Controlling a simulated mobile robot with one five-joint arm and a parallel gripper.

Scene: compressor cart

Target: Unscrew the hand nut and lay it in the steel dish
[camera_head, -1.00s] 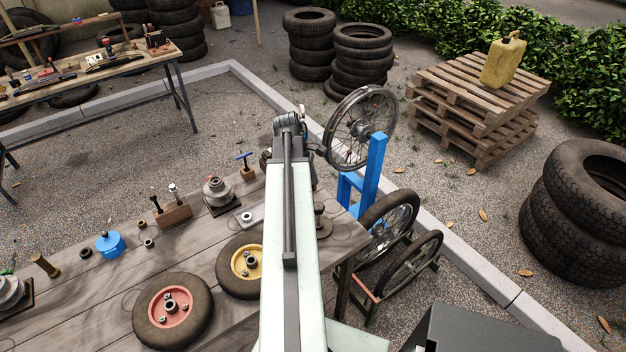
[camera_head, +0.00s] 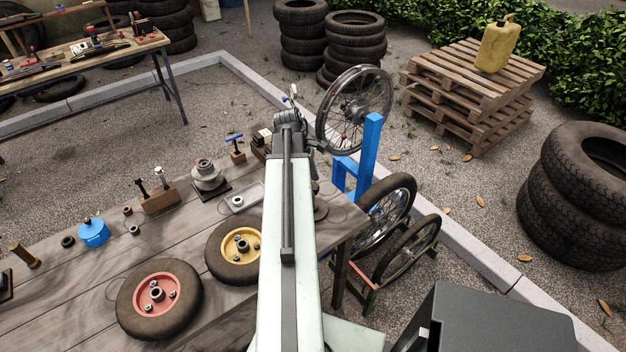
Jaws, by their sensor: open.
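My gripper (camera_head: 290,112) is at the far end of my pale arm, seen from behind, above the table's far right corner. It is open; its fingers are mostly hidden by my own wrist. I cannot pick out the hand nut for certain. A small pale metal tray (camera_head: 231,206) with a ring-shaped part on it lies on the wooden table, left of my arm; I cannot tell whether it is the steel dish. A wheel with a yellow hub (camera_head: 230,243) and one with a red hub (camera_head: 146,293) lie flat on the table, with studs or nuts at their hubs.
The table (camera_head: 75,290) also holds a blue pot (camera_head: 93,234), a wooden tool block (camera_head: 160,200) and a grey flanged part (camera_head: 208,176). A spoked wheel (camera_head: 378,100) and blue stand (camera_head: 370,155) rise close right of my gripper. Tyres (camera_head: 572,215) stand at right.

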